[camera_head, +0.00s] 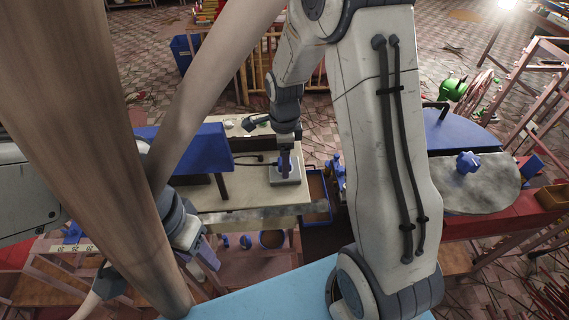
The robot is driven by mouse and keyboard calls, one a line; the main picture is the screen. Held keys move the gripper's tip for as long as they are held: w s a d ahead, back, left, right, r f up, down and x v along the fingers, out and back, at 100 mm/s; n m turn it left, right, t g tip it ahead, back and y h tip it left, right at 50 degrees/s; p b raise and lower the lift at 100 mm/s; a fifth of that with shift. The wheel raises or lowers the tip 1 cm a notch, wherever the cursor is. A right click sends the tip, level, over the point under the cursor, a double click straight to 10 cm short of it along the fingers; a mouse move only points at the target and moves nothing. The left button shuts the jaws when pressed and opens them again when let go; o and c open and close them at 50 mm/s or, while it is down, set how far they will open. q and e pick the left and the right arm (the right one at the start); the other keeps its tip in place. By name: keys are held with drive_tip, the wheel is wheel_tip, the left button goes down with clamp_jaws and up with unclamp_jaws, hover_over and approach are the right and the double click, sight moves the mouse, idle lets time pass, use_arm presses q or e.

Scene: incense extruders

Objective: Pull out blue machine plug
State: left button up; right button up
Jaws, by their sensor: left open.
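A blue machine (205,148) stands on the pale worktable (235,190), partly hidden by a wooden post. A dark cable (246,158) runs from its side toward a square grey block (286,178) on the table. The arm on the right bends over, and my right gripper (285,163) points down at this block. I cannot tell whether its fingers hold anything; the plug is not clearly visible there. My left gripper (207,257) is open, low in front of the table and left of the block, apart from it. The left arm is partly behind the post.
A wooden post (85,130) and a slanting beige bar (215,80) block much of the left. A blue tray (317,208) sits at the table's right end. A grey round plate (465,186) with a blue knob lies on the right. Shelving with blue parts is below the table.

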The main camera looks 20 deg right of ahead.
idle(0.4)
clamp_jaws()
drive_tip(key=shift+r, duration=0.2)
drive_tip(key=shift+r+p, duration=2.75)
drive_tip(key=shift+r, duration=0.1)
